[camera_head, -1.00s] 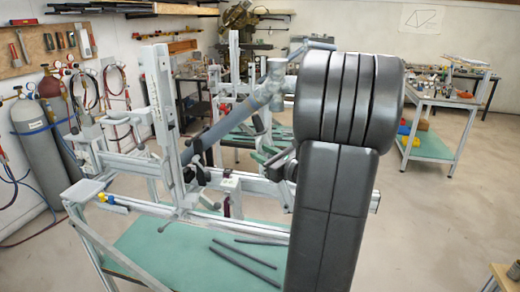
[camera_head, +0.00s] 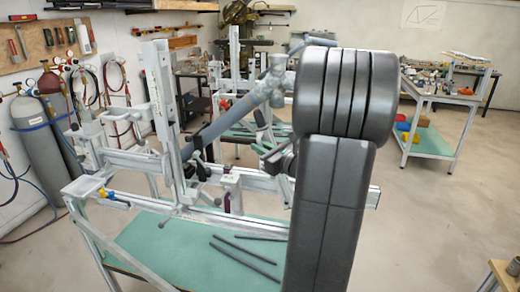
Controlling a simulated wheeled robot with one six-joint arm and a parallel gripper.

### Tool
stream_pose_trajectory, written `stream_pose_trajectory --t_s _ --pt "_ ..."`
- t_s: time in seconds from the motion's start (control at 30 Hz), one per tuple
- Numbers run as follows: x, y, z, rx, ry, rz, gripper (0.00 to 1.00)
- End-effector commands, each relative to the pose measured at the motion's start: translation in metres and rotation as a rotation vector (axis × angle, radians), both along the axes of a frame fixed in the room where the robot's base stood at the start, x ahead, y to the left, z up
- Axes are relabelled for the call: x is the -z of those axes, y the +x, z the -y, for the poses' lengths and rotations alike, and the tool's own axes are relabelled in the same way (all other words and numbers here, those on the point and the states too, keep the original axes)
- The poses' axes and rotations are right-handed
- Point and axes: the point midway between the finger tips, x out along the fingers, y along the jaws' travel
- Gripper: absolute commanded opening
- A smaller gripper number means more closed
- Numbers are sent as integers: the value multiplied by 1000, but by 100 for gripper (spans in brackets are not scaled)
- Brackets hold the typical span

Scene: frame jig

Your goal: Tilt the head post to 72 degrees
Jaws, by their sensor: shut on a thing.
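The frame jig (camera_head: 258,182) is a pale metal frame on a stand with a green top. My dark arm (camera_head: 335,200) stands in front of its right part and covers much of it. I cannot make out my gripper; it seems hidden behind the arm. The head post is also not clearly visible; it may be behind the arm. A grey-blue tube (camera_head: 230,118) slopes from low left up to a pale fitting (camera_head: 275,80) beside the arm. A slotted upright (camera_head: 160,95) at the left leans slightly, its top to the left. The head post's angle cannot be read.
Several dark rods (camera_head: 243,258) lie on the green top. Gas cylinders (camera_head: 45,150) and hoses stand along the left wall. A second workbench (camera_head: 437,97) with a green lower shelf is at the back right. The floor (camera_head: 440,215) at right is mostly clear.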

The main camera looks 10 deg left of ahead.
Motion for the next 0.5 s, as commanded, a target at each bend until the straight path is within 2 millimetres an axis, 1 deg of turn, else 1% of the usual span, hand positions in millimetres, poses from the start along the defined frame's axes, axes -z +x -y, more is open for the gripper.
stream_pose_trajectory --t_s 0.1,0.33,0.37,0.4,0.43,0.47,0.5 --pt "-1 0 5 0 24 4 0" --pt "-2 0 5 0 25 3 0" --pt "-2 0 5 0 25 3 16" --pt "-2 0 5 0 24 2 24" --pt "-2 0 5 0 24 3 30" --pt "-2 0 5 0 24 2 33" --pt "-2 0 5 0 24 2 33"
